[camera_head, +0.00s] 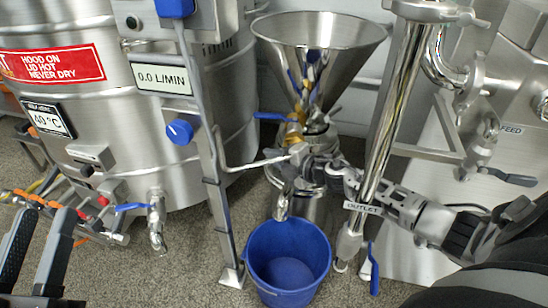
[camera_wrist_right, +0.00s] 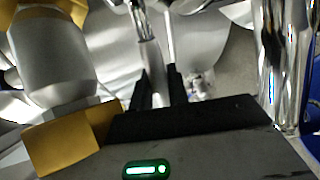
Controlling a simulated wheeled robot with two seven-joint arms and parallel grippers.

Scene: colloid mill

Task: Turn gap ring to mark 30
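The mill's steel hopper (camera_head: 318,50) stands at the centre of the head view, with a mill head (camera_head: 318,128) of stacked metal rings under it. I cannot single out the gap ring or read its marks; my right gripper partly hides that area. My right gripper (camera_head: 297,160) is at the mill head, just below the brass fitting (camera_head: 293,132). In the right wrist view, its two dark fingers (camera_wrist_right: 160,88) lie close on both sides of a thin metal rod (camera_wrist_right: 151,55) and look shut on it. My left gripper (camera_head: 38,250) is open and empty at lower left.
A blue bucket (camera_head: 290,258) stands on the floor below the spout (camera_head: 282,207). A steel tank (camera_head: 80,110) fills the left. The outlet pipe (camera_head: 395,110) rises close beside my right arm. A blue valve lever (camera_head: 270,116) is near the brass fitting.

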